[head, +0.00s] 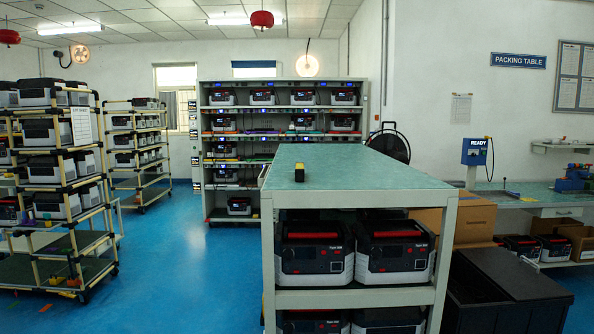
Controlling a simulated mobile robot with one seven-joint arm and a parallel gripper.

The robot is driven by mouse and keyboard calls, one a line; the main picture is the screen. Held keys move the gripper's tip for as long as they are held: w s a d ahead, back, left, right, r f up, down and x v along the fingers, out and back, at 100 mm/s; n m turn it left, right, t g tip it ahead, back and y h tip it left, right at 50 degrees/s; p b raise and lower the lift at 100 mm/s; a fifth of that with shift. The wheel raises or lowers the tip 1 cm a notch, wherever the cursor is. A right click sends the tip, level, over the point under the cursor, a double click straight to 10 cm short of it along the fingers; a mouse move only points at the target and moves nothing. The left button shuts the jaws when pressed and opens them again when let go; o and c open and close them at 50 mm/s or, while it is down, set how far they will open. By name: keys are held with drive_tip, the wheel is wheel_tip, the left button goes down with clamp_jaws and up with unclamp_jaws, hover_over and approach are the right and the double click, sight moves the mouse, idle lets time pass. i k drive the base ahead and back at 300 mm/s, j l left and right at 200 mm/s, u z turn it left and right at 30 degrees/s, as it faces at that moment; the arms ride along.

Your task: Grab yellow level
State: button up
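No item is plainly recognisable as a yellow level. A small dark object with a yellowish top (299,172) stands on the green top of the near workbench (350,168); it is too small to identify for certain. My gripper is not in view.
The near workbench holds grey power units (315,253) on its shelves. Cardboard boxes (474,217) and a black bin (504,290) stand to its right. Wheeled racks (60,165) stand at the left, a large rack (283,130) behind. Blue floor (185,260) is clear between.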

sight(299, 171)
drive_tip(key=i+l+u, duration=0.1)
drive_tip(key=i+l, duration=0.25)
drive_tip(key=i+l+u, duration=0.15)
drive_tip(key=i+l, duration=0.2)
drive_tip(key=l, duration=0.15)
drive_tip(key=i+l+u, duration=0.1)
drive_tip(key=i+l, duration=0.2)
drive_tip(key=l, duration=0.15)
drive_tip(key=i+l+u, duration=0.1)
drive_tip(key=i+l, duration=0.2)
drive_tip(key=l, duration=0.2)
